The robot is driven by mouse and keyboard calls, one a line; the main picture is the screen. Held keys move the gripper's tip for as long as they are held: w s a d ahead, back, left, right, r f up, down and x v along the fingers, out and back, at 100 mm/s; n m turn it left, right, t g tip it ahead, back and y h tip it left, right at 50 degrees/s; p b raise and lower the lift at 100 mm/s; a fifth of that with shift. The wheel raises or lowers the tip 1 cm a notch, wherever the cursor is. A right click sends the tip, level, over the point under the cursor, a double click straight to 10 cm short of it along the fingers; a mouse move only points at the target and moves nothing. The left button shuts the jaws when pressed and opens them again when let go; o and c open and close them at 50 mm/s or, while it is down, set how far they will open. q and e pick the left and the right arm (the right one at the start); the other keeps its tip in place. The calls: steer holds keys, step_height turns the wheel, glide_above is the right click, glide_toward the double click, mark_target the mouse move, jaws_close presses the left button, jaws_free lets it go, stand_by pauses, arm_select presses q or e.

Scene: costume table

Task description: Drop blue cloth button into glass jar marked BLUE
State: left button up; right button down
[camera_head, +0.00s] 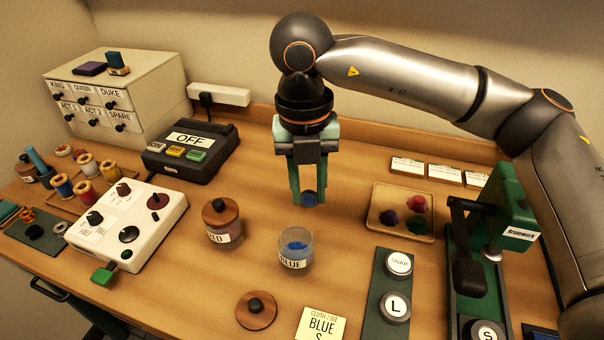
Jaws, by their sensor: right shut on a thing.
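My right gripper (309,196) hangs over the middle of the table, its green fingers pointing down. It is shut on a blue button (309,199), held above and slightly right of the BLUE jar, a little farther back. The open glass jar marked BLUE (296,249) stands upright on the table with something blue inside. A round wooden lid with a dark knob (257,309) lies on the table in front of the jar. My left gripper is not in view.
A lidded jar (222,222) stands left of the BLUE jar. A tray (388,229) with coloured pieces lies to the right, beside a green press (511,215). A yellow note (321,324) reads BLUE. A white control box (128,226) stands at the left.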

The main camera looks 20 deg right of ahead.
steer(key=shift+w+a+r+m, duration=0.15)
steer(key=shift+w+m, duration=0.1)
steer(key=shift+m, duration=0.35)
step_height(320, 180, down, 6)
steer(key=b, duration=0.3)
steer(key=shift+b, duration=0.4)
steer(key=c, duration=0.5)
jaws_free()
steer(key=shift+r, duration=0.1)
steer(key=shift+r, duration=0.1)
steer(key=r, duration=1.2)
steer(key=shift+w+a+r, duration=0.15)
steer(key=shift+a, duration=0.1)
